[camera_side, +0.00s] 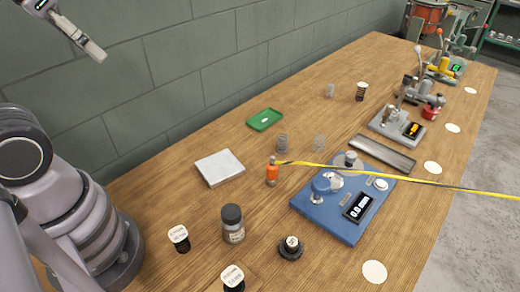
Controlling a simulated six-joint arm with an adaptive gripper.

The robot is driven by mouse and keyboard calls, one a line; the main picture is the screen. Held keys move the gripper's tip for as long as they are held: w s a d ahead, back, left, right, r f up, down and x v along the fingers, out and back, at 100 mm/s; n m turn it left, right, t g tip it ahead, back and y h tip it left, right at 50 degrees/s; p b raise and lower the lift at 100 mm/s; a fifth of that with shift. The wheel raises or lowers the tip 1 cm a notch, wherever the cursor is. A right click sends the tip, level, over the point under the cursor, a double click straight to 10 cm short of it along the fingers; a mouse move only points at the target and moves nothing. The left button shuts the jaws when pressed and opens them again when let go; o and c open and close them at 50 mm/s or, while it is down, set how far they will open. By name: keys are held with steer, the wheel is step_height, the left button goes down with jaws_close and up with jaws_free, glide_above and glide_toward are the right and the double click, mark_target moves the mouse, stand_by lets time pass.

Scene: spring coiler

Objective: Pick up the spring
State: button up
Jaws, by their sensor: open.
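A small grey cylinder (282,143) that looks like a coiled spring stands on the wooden table near its middle. Two paler, similar shapes stand nearby: one to its right (319,143) and one farther back (330,90). They are too small to tell which is the spring. My gripper (97,52) is high at the upper left, in front of the grey wall, far from all of them. It is open, and nothing shows between its fingers.
A blue device with a display (325,222) stands right of centre. A yellow-black strip (400,178) crosses the view.

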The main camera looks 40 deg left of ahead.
steer(key=w+d+f+n+g+h, duration=0.1)
steer(key=w+f+n+g+h, duration=0.3)
steer(key=w, duration=0.9)
steer(key=w+d+f+n+g+h, duration=0.15)
steer(key=w+f+n+h, duration=0.45)
steer(key=w, duration=0.7)
steer(key=w+a+f+n+t+h, duration=0.1)
steer(key=w+a+f+n+h, duration=0.3)
steer(key=f, duration=0.5)
steer(key=w+a+f+n+t+h, duration=0.2)
steer(key=w+f+n, duration=0.25)
steer(key=f, duration=0.55)
steer(key=n+t, duration=0.3)
steer(key=n, duration=0.1)
glide_toward(283, 136)
steer(key=a, duration=0.1)
steer(key=s+a, duration=0.1)
steer(key=a, duration=0.1)
steer(key=shift+s+a+f+m+h, duration=0.15)
steer(key=shift+a+m+h, duration=0.1)
steer(key=shift+h, duration=0.15)
steer(key=shift+d+f, duration=0.1)
steer(key=shift+d, duration=0.25)
steer(key=x, duration=0.8)
steer(key=shift+a, duration=0.1)
steer(key=x, duration=0.5)
steer(key=shift+f, duration=0.25)
jaws_close()
